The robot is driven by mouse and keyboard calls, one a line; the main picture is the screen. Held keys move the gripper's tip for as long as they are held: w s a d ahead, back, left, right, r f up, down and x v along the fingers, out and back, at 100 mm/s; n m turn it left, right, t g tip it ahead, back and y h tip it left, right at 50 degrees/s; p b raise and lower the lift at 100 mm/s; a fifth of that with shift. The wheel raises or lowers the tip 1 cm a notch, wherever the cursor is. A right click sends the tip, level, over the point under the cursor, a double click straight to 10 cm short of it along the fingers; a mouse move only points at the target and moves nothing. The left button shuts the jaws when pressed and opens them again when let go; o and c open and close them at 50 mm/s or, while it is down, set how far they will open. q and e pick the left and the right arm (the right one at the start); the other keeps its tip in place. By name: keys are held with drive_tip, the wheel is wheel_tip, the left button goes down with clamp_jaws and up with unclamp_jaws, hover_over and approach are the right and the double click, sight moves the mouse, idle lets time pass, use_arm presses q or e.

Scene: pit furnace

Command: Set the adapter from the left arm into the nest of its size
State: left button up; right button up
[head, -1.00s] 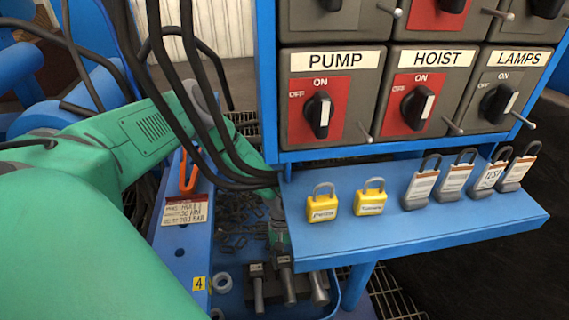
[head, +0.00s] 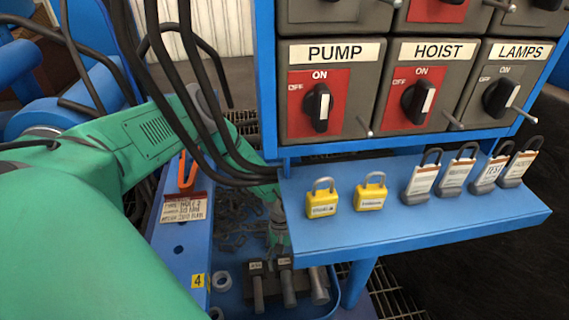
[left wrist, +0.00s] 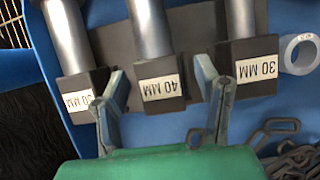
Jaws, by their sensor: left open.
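Three adapters with dark square heads and grey cylinders stand side by side at a dark block (left wrist: 110,38). In the left wrist view their upside-down labels seem to read 30 MM on the left adapter (left wrist: 78,97), 40 MM on the middle adapter (left wrist: 160,88) and 30 MM on the right adapter (left wrist: 257,70). My left gripper (left wrist: 163,100) is open, its fingers apart on either side of the middle adapter's head. I cannot tell whether they touch it. In the head view the left gripper (head: 279,244) is small, just behind the adapters. My right gripper is not in view.
The adapters are in a blue tray (head: 231,303) with loose dark links (head: 238,215) and a pale ring (head: 222,281). A blue shelf (head: 420,225) with yellow and grey padlocks juts out close on the right. Black cables (head: 205,110) hang over my left arm.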

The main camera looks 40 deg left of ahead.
use_arm(q)
drive_tip(key=p+v, duration=0.3)
drive_tip(key=v, duration=0.9)
drive_tip(key=shift+s+d, duration=0.1)
